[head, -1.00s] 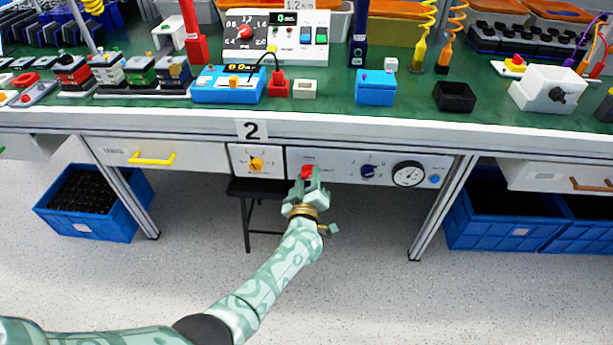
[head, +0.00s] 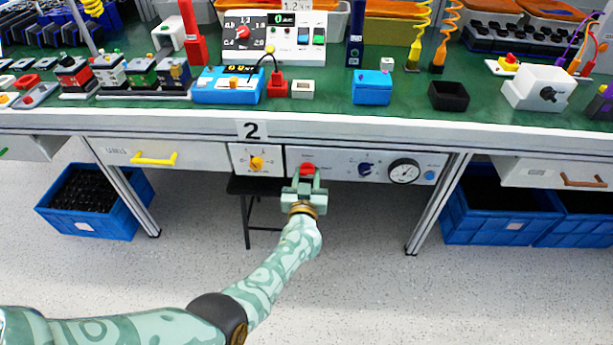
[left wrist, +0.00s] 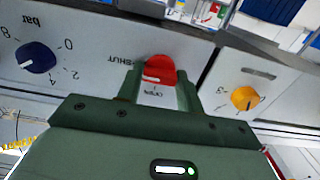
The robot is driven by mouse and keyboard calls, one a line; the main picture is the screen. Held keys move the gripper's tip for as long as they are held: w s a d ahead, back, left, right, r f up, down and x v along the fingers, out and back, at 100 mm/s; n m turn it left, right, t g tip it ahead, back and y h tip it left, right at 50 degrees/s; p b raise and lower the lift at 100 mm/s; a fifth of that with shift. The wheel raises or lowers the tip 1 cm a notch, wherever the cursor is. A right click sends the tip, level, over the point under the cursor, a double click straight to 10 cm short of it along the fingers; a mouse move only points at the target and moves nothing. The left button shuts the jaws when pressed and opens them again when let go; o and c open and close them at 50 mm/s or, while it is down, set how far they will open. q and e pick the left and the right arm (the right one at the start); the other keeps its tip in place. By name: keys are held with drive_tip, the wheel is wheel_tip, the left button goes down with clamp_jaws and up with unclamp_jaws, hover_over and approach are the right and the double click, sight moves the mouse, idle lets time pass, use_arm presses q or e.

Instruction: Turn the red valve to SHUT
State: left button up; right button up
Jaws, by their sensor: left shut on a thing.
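The red valve (head: 308,168) is a round knob on the white front panel under the bench, below and right of the number 2 sign. In the left wrist view the red valve (left wrist: 160,70) sits between the fingers, with the labels SHUT and OPEN printed beside it, seen turned over. A short white mark shows on the knob near its edge on the OPEN side. My left gripper (head: 305,176) is shut on the valve, and its fingers (left wrist: 160,88) stand on both sides of it. The right gripper is out of view.
On the same front, a yellow knob (head: 256,163) is left of the valve. A blue knob (head: 366,170) and a round gauge (head: 404,171) are to its right. A black stool (head: 250,187) stands below. The floor in front is clear.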

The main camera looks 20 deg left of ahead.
use_arm(q)
drive_tip(key=shift+f, duration=0.15)
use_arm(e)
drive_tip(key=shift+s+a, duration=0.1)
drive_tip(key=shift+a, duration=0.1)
use_arm(q)
drive_tip(key=o, duration=1)
